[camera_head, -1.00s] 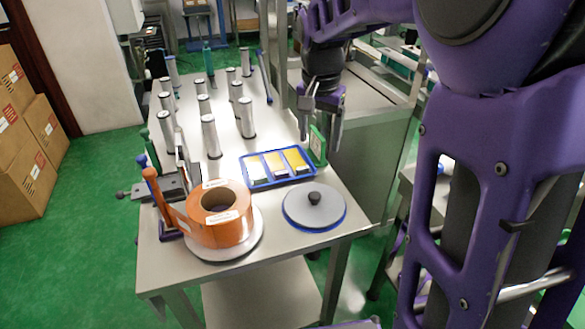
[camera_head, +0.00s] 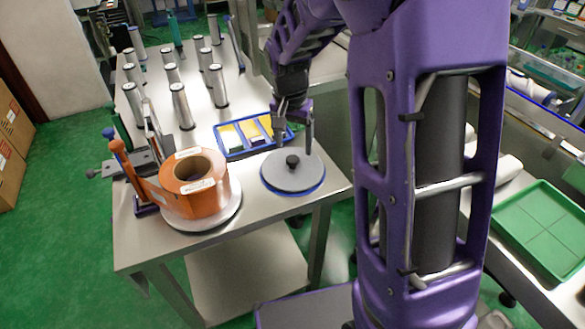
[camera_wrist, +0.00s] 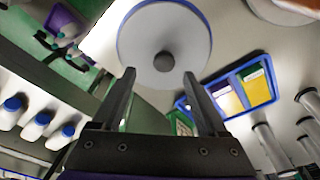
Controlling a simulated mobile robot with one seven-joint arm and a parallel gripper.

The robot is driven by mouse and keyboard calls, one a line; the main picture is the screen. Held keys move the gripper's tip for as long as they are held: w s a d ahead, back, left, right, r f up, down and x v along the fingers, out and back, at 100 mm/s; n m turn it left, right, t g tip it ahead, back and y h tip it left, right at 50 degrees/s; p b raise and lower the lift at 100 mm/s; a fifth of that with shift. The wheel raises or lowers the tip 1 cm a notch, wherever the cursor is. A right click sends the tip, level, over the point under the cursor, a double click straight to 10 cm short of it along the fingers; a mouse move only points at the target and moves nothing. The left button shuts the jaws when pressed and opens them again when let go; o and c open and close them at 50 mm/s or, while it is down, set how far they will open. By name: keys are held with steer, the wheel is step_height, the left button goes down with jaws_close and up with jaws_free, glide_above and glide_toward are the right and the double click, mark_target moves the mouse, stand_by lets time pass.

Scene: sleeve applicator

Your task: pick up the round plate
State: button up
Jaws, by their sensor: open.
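The round plate (camera_head: 281,174) is a grey disc with a blue rim and a dark knob at its centre. It lies flat near the front right corner of the metal table. My gripper (camera_head: 295,148) is open and empty, above and behind the plate in the head view. In the wrist view the plate (camera_wrist: 178,28) shows at the top, with its knob (camera_wrist: 164,62) beyond and between the two fingertips (camera_wrist: 160,75). The fingers look apart from the knob.
An orange tape roll (camera_head: 195,184) on a round base stands left of the plate. A blue tray (camera_head: 232,153) with compartments lies behind the plate. Several metal cylinders (camera_head: 181,106) stand farther back. A green tray (camera_head: 540,228) is at the right. Bare tabletop lies before the plate.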

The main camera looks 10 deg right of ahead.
mark_target(292, 158)
steer(key=f, duration=0.2)
steer(key=w+f, duration=0.1)
steer(key=f, duration=0.1)
steer(key=shift+f+b, duration=0.4)
steer(key=shift+a, duration=0.1)
jaws_close()
